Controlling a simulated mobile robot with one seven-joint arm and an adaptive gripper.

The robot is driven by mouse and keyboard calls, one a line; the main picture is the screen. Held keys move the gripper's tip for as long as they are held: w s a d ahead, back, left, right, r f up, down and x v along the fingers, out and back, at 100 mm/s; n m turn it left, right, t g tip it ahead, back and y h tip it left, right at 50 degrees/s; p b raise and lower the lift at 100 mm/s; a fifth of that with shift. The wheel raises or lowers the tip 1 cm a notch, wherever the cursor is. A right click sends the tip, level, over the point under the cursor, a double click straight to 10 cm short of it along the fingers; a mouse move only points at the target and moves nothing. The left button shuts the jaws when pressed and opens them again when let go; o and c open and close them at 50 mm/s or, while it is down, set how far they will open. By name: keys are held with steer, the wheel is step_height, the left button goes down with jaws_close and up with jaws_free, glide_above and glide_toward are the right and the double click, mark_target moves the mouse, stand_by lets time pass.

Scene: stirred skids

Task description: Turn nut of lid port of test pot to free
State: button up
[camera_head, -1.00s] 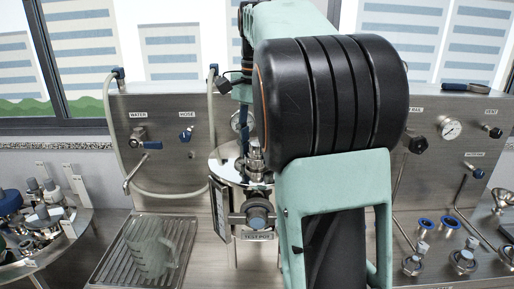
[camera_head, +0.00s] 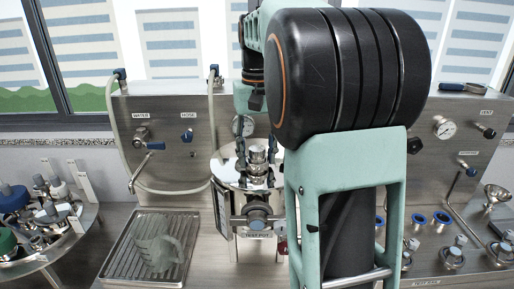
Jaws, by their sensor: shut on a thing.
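The test pot (camera_head: 229,171) is a steel vessel with a flat round lid, standing at the centre by the back panel, with a "TEST POT" label below. A stacked steel fitting, the lid port with its nut (camera_head: 257,153), rises from the lid. My gripper (camera_head: 257,162) points down over the lid, its dark fingers on both sides of the port fitting. It is shut on the nut. The exact finger contact is too small to see, and my arm covers the pot's right side.
A round table (camera_head: 88,218) with several fittings is at far left. A hose (camera_head: 110,110) hangs on the panel.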

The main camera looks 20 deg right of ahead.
steer(key=n+p, duration=0.2)
steer(key=n, duration=0.4)
steer(key=shift+r, duration=0.15)
steer(key=n+p, duration=0.1)
steer(key=n, duration=0.4)
steer(key=shift+n, duration=0.4)
steer(key=o, duration=1.2)
steer(key=shift+c, duration=0.2)
step_height(320, 180, up, 12)
steer(key=shift+f, duration=0.2)
